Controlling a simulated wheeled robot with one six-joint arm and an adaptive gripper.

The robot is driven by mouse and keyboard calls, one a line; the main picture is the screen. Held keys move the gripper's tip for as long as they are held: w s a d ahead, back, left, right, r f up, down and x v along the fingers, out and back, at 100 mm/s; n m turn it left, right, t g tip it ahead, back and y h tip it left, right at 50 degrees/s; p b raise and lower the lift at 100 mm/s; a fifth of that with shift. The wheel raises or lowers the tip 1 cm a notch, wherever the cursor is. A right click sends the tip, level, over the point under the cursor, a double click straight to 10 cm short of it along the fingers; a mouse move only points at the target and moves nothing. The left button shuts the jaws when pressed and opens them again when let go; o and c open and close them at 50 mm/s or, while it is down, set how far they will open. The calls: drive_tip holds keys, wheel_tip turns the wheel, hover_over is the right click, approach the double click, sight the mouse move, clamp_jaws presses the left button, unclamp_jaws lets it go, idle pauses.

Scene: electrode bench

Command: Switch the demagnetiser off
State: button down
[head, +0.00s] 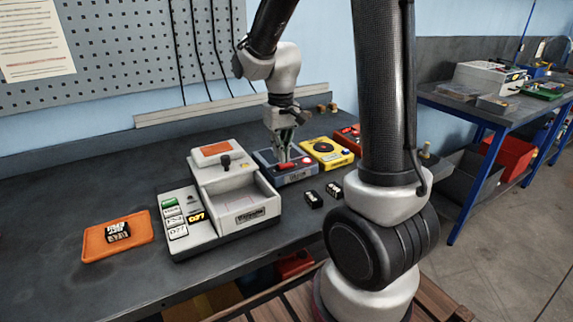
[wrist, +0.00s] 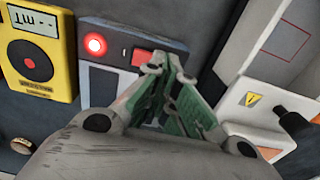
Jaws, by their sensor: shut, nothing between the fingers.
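A dark and light grey box (head: 297,175), which I take to be the demagnetiser, stands on the bench right of the big white machine. In the wrist view, the box (wrist: 98,80) has a glowing red lamp (wrist: 95,44) and a red rocker switch (wrist: 142,57). My gripper (head: 284,159) points down over this box, its fingers together and empty. In the wrist view the fingertips (wrist: 160,66) are right beside the red switch and overlap its edge; I cannot tell whether they touch it. The fingers hide part of the box.
The white machine (head: 245,185) with a black lever stands close on the left. A yellow meter (head: 328,152) is close on the right, with a red device (head: 348,134) behind it. Two small black blocks (head: 314,199) lie in front. An orange tray (head: 97,243) is far left.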

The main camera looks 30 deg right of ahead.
sight(282, 165)
drive_tip(key=shift+f, duration=1.1)
idle(0.3)
drive_tip(key=shift+r, duration=3.55)
drive_tip(key=s+d+r+t, duration=0.1)
drive_tip(key=s+r, duration=0.3)
drive_tip(key=s, duration=0.5)
drive_tip(key=s+r+t, duration=0.3)
drive_tip(key=s+r, duration=0.1)
drive_tip(key=s, duration=0.5)
drive_tip(key=shift+s+d+r, duration=0.3)
drive_tip(key=shift+s+d, duration=0.05)
